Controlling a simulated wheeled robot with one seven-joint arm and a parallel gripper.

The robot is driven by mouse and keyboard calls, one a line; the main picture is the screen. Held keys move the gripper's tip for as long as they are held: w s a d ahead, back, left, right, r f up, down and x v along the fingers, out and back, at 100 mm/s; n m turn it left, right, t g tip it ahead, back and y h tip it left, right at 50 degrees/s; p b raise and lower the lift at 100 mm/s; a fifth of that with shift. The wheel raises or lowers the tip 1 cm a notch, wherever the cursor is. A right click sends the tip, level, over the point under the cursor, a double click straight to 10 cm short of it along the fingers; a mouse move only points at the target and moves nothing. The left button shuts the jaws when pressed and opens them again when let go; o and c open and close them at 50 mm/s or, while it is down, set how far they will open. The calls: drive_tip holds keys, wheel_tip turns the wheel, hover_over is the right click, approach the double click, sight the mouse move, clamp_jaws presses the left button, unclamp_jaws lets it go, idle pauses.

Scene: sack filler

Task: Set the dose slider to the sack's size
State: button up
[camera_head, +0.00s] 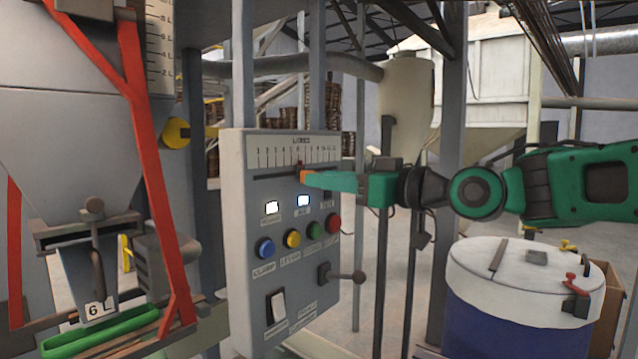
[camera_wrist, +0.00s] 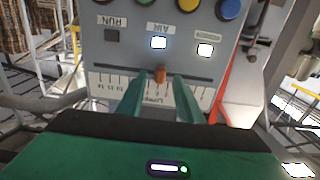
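The dose slider's orange-brown knob (camera_wrist: 160,74) sits in a horizontal slot under a litre scale (camera_head: 294,152) on the grey control panel (camera_head: 238,230). The knob is near the middle of the scale; the exact number under it is not readable. My gripper (camera_head: 308,179) is at the slot from the right in the head view. In the wrist view my gripper (camera_wrist: 158,82) has its two green fingers apart, with the knob between or just beyond the tips and visible gaps beside it. A "6 L" label (camera_head: 98,309) shows at the hopper's spout, above a green clamp-like bar (camera_head: 105,330).
Below the slot are two lit lamps, a dark RUN lamp (camera_head: 327,198), and blue, yellow, green and red buttons (camera_head: 333,223). A lever (camera_head: 345,275) juts from the panel. A red frame (camera_head: 150,150) stands left; a blue drum with white lid (camera_head: 525,270) stands right.

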drive_tip(key=v, duration=0.8)
drive_tip(key=s+d+f+m+g+h, duration=0.15)
drive_tip(key=d+f+m+h, duration=0.3)
drive_tip(key=d+f, duration=0.5)
drive_tip(key=s+d+f+m+g+h, duration=0.1)
drive_tip(key=d+f+m+g+h, duration=0.15)
drive_tip(key=d+f+h, duration=0.7)
drive_tip(key=s+d+f+m+g, duration=0.4)
drive_tip(key=s+f, duration=0.4)
drive_tip(key=s, duration=0.3)
drive_tip(key=s+d+f+m+g+y, duration=0.1)
drive_tip(key=s+d+f+m+g, duration=0.3)
drive_tip(key=s+f, duration=0.5)
drive_tip(key=s+d, duration=0.2)
drive_tip(key=s, duration=0.1)
drive_tip(key=shift+s+d+f+m, duration=0.2)
drive_tip(key=shift+s+m, duration=0.1)
drive_tip(key=shift+m, duration=0.1)
